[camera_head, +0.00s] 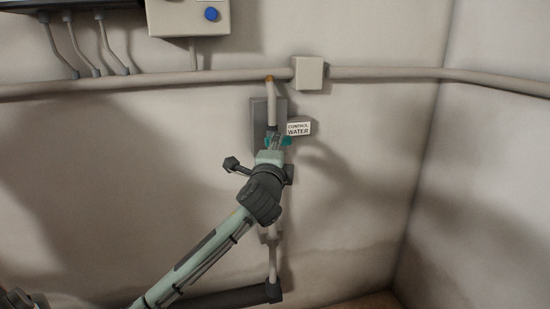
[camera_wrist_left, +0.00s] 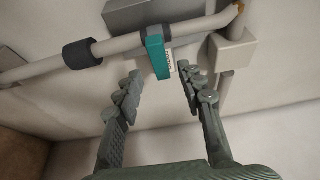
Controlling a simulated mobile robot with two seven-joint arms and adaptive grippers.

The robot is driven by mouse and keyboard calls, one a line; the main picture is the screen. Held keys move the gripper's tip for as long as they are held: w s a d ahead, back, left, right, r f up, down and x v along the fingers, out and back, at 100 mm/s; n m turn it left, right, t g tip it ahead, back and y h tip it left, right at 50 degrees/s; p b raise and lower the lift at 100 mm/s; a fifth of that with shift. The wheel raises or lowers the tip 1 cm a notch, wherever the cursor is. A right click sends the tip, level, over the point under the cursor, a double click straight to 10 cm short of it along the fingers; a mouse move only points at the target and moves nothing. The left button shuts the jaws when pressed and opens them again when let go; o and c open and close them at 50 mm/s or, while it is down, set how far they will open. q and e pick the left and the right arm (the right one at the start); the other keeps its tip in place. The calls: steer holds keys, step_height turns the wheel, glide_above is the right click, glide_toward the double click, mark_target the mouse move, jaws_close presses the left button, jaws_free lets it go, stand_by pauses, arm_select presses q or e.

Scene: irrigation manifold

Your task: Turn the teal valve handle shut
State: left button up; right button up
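The teal valve handle (camera_wrist_left: 157,57) shows in the left wrist view as a short flat bar on a grey pipe. In the head view only small teal parts of the handle (camera_head: 287,141) show, the rest hidden behind my gripper. My left gripper (camera_head: 275,141) is at the handle, in front of the wall pipe. In the left wrist view my left gripper (camera_wrist_left: 160,72) is open, with one finger on each side of the handle's near end. Contact cannot be made out. My right gripper is not in view.
A white "control water" label (camera_head: 299,129) sits right beside the handle. A grey plate (camera_head: 258,122) is behind the pipe. A horizontal pipe (camera_head: 150,79) with a junction box (camera_head: 308,73) runs above.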

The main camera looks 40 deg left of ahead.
arm_select(q)
steer(key=v, duration=0.5)
steer(key=shift+s+d, duration=0.15)
steer(key=shift+s, duration=0.25)
steer(key=s+d+f+n+g+h, duration=0.1)
steer(key=s+f+n+g+h, duration=0.2)
steer(key=f, duration=1.5)
steer(key=s+d+f+n+g+h, duration=0.1)
steer(key=s+f+n+g, duration=0.2)
steer(key=f, duration=1.5)
steer(key=s+d+f+n+g+h, duration=0.1)
steer(key=s+d+f+n+g, duration=0.1)
steer(key=s+f, duration=1)
steer(key=s+d+f+n+g+h, duration=0.2)
steer(key=s+d+f+g, duration=0.3)
steer(key=s+f, duration=0.7)
steer(key=shift+f+n+g, duration=0.4)
steer(key=shift+f, duration=0.2)
steer(key=shift+s, duration=0.15)
